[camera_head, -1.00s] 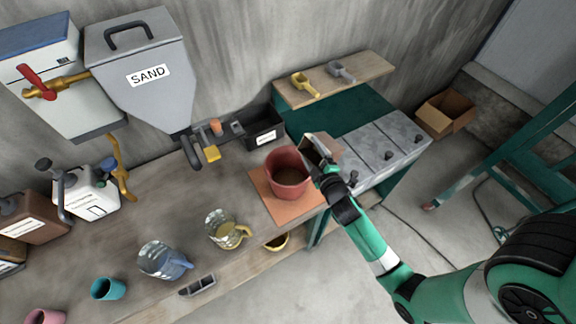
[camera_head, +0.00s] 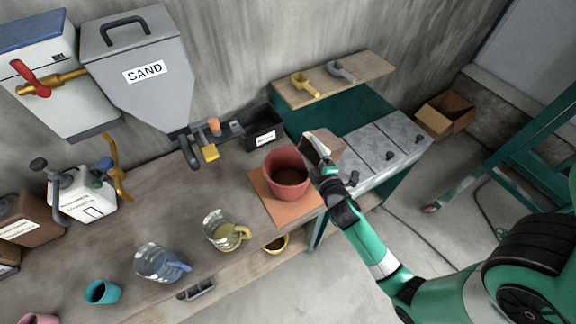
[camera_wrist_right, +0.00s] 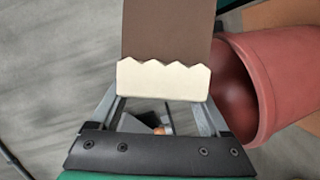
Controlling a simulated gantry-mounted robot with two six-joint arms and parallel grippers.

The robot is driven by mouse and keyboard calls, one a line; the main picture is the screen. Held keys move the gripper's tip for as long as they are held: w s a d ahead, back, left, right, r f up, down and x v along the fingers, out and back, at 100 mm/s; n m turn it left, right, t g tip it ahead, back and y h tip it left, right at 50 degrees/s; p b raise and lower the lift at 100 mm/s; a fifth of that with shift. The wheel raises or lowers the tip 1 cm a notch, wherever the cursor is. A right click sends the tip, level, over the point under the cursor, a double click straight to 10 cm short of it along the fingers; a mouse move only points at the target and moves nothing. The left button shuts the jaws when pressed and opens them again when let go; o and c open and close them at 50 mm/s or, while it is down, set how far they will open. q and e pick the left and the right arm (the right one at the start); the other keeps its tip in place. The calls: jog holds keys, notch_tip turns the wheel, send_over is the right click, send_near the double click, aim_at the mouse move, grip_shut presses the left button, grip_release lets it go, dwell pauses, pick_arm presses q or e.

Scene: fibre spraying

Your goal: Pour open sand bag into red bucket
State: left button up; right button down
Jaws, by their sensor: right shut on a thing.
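My right gripper (camera_head: 325,172) is just right of the bucket, shut on the sand bag (camera_head: 324,147). The bag is brown with a pale zigzag edge and is held close to the bucket's right rim. In the right wrist view the bag (camera_wrist_right: 166,38) fills the space beyond the fingers, with the bucket (camera_wrist_right: 285,75) to its right. I cannot tell whether anything flows from the bag. My left gripper is out of view.
A grey sand hopper (camera_head: 140,75) hangs on the left. Glass jugs (camera_head: 222,232) and cups stand on the bench. Grey lidded bins (camera_head: 385,147) lie right of the bag. A shelf with scoops (camera_head: 340,72) is behind. A cardboard box (camera_head: 445,112) sits on the floor.

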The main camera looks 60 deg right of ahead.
jog(key=shift+a+n+b, duration=0.1)
jog(key=shift+n+b, duration=0.2)
jog(key=shift+b, duration=0.1)
jog(key=shift+w+a+r+n+h+b, duration=0.15)
jog(key=shift+w+a+n+h+b, duration=0.35)
jog(key=shift+a+n+b, duration=0.5)
jog(key=shift+w+a+n+t+h+b, duration=0.15)
jog(key=shift+n+t+h+b, duration=0.1)
jog(key=shift+n+b, duration=0.5)
jog(key=shift+a+n+t+h+b, duration=0.15)
jog(key=shift+n+t+b, duration=0.15)
jog(key=shift+n+b, duration=0.35)
jog(key=shift+w+a+n+t+h+b, duration=0.2)
jog(key=shift+n+b, duration=0.3)
jog(key=shift+b, duration=0.45)
dwell(0.8)
